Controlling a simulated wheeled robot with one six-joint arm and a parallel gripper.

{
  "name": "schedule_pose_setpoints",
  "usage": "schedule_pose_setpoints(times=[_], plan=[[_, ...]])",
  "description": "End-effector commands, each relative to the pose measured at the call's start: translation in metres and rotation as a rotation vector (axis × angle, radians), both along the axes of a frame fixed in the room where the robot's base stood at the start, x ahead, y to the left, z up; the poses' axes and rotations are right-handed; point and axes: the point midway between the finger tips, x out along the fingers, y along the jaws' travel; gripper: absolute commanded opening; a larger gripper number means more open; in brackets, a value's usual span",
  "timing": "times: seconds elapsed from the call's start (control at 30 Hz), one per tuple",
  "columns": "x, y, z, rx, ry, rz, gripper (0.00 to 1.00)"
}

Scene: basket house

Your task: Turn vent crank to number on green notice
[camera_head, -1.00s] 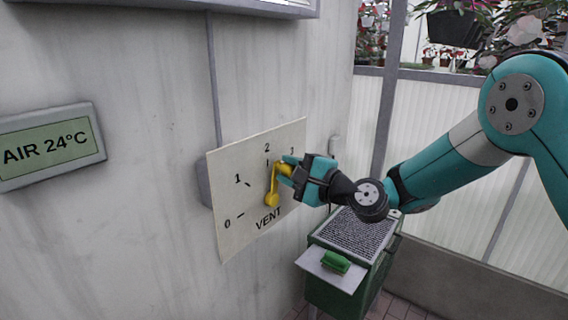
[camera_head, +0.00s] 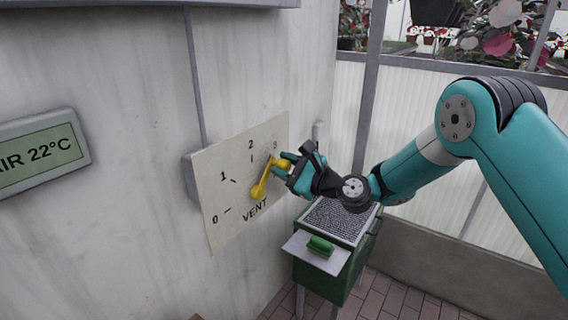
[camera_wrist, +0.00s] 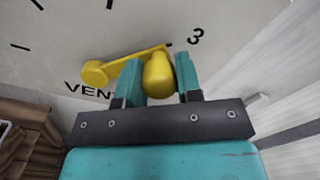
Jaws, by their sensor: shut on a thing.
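The yellow vent crank (camera_head: 265,179) is mounted on a pale dial plate (camera_head: 222,198) marked 0, 1, 2, 3 and VENT. Its arm points up and right, past the 2 mark and toward the 3. My gripper (camera_head: 284,165) is shut on the crank's knob. In the wrist view, the knob (camera_wrist: 159,76) sits between the two teal fingers, and the crank arm (camera_wrist: 130,64) runs left to its hub. The 3 shows just right of the fingers there. No green notice with a number for the crank is clearly in view; a green display (camera_head: 40,155) reads AIR 22°C.
A green cabinet (camera_head: 325,268) with a grated top and a small green block (camera_head: 320,245) on its side shelf stands below my arm. A grey wall is behind the plate. Potted plants (camera_head: 430,40) are beyond the panelled partition. Brick floor shows at the bottom.

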Motion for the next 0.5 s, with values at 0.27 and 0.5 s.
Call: schedule_pose_setpoints(times=[0.27, 0.5], plan=[[0.0008, -0.0016, -0.0032, -0.003, 0.006, -0.004, 0.00], [0.0005, -0.0011, -0.0031, -0.003, 0.006, -0.003, 0.58]])
